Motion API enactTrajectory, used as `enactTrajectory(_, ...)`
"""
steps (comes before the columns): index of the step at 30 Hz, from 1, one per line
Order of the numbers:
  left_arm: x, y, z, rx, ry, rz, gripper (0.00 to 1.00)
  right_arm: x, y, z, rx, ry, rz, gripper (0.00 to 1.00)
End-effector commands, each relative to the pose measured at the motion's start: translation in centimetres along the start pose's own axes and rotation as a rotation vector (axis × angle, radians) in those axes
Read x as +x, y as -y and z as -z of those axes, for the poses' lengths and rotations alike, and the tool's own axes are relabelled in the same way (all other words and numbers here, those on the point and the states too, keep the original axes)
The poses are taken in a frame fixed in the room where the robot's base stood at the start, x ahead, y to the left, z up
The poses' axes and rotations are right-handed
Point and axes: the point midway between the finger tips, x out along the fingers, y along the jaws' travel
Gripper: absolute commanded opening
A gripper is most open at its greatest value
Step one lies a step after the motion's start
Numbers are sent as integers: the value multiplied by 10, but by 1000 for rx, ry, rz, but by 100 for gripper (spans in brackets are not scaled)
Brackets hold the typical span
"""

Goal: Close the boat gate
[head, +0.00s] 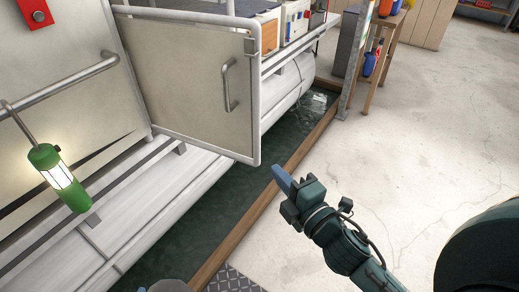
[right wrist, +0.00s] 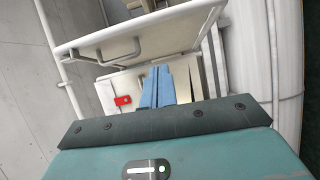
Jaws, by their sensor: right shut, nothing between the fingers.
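The boat gate (head: 185,75) is a grey panel in a white tube frame with a bar handle (head: 228,85) near its right edge. It stands swung out from the boat, its lower right corner over the water. In the right wrist view the gate (right wrist: 150,42) crosses the upper part, with its handle (right wrist: 122,50) at left. My right gripper (head: 281,179) is shut and empty, its blue fingers just right of and below the gate's lower corner, apparently apart from it. The fingers also show together in the right wrist view (right wrist: 158,85). My left gripper is out of view.
A green lantern (head: 62,180) hangs on the boat's rail at left. The white pontoon (head: 150,210) borders dark water and a wooden dock edge (head: 245,225). A wooden stand (head: 385,45) is at the back. The concrete floor (head: 420,120) at right is clear.

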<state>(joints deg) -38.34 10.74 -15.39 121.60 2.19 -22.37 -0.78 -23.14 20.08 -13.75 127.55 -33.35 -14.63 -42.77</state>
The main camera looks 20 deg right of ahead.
Motion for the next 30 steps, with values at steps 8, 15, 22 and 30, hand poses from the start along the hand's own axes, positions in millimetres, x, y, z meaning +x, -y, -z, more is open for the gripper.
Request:
enactTrajectory(8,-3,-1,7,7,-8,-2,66,18,-7,0,-43,-3,-19,0)
enactTrajectory(15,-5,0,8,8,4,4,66,66,-8,0,-39,-3,-19,0)
enactTrajectory(22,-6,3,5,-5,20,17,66,109,-8,-6,-42,-2,-15,0)
enactTrajectory(30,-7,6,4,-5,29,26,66,128,-8,-26,-39,-3,-14,0)
